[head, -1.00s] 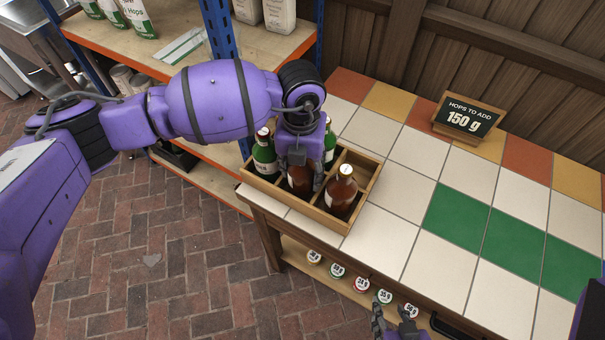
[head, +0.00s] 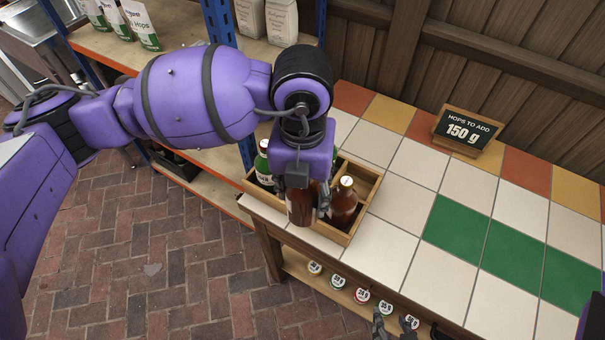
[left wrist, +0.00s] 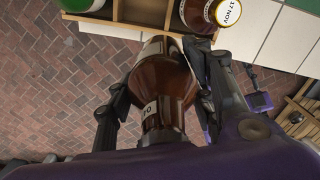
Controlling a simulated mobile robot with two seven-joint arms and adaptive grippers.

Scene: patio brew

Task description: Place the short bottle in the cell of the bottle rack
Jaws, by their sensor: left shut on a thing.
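My left gripper (head: 308,190) is shut on a brown bottle (head: 300,208) with a pale label, held roughly upright at the front edge of the wooden bottle rack (head: 352,228). In the left wrist view the held bottle (left wrist: 160,82) lies between both fingers, its far end close to the rack's edge (left wrist: 110,24). An open compartment of the rack shows just beyond it. How high the bottle is above the rim is hard to tell. My right gripper (head: 395,328) is at the bottom edge, fingers apart and empty.
Another brown bottle (head: 343,205) stands in the rack's right front, close beside the held one. A green bottle (head: 263,166) stands at the rack's left. The rack sits at the tiled counter's left end. A hops sign (head: 467,130) stands farther back; the tiles between are clear.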

